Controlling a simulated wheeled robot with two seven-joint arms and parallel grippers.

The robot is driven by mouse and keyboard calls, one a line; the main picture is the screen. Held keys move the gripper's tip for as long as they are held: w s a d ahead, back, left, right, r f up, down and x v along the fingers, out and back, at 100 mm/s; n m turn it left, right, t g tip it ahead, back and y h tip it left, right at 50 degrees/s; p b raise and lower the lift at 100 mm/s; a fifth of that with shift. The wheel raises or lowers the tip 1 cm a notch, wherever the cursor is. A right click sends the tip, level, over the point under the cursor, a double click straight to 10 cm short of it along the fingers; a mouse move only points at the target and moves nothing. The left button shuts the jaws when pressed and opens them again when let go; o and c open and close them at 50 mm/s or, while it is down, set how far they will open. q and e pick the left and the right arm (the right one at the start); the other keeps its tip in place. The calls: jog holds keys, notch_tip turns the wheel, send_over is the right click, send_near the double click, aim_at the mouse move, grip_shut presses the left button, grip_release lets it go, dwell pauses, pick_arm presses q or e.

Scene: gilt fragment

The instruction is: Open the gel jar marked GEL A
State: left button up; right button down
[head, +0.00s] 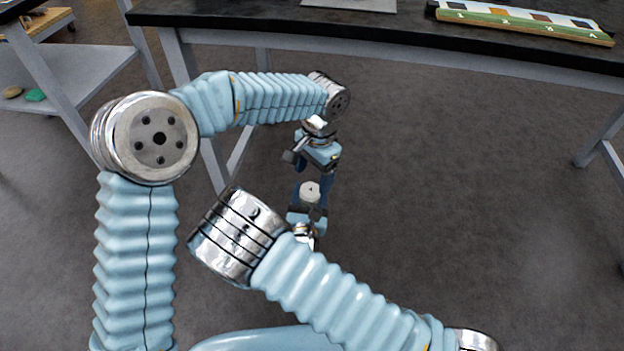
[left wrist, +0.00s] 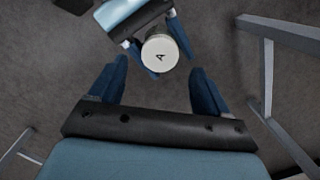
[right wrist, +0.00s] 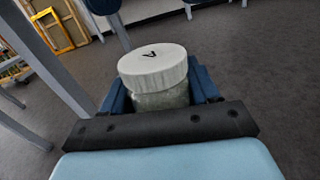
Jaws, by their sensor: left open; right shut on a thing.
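The gel jar (right wrist: 158,90) has a wide white lid (right wrist: 152,60) marked with a black letter A and a clear-looking body below it. My right gripper (right wrist: 160,98) is shut on the jar's body, and the lid stands above the fingers, seated on the jar. In the head view the white lid (head: 309,190) shows small between the two grippers. My left gripper (left wrist: 150,88) is open and empty. In the left wrist view the lid (left wrist: 160,54) lies just beyond its spread fingertips, apart from them. In the head view my left gripper (head: 312,172) is above the jar.
A dark-topped bench (head: 400,35) with grey legs runs along the back. A strip with numbered coloured squares (head: 525,22) lies on it. A grey shelf cart (head: 70,75) stands at the left. The jar is held over open grey floor (head: 460,190).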

aim_at(311, 190)
pick_arm(q)
notch_tip(311, 190, up, 3)
jog(key=n, duration=0.3)
jog(key=shift+d+r, duration=0.15)
jog(key=f, duration=0.7)
jog(key=shift+a+f, duration=0.35)
jog(key=shift+a, duration=0.05)
jog(key=c, duration=1.1)
jog(key=o, duration=1.1)
jog(key=shift+o, duration=0.2)
jog(key=shift+r, duration=0.15)
jog(key=r, duration=0.7)
jog(key=shift+d+r, duration=0.25)
jog(key=shift+d, duration=0.15)
jog(key=shift+c, duration=0.2)
jog(key=f, duration=0.7)
jog(key=shift+a+f, duration=0.4)
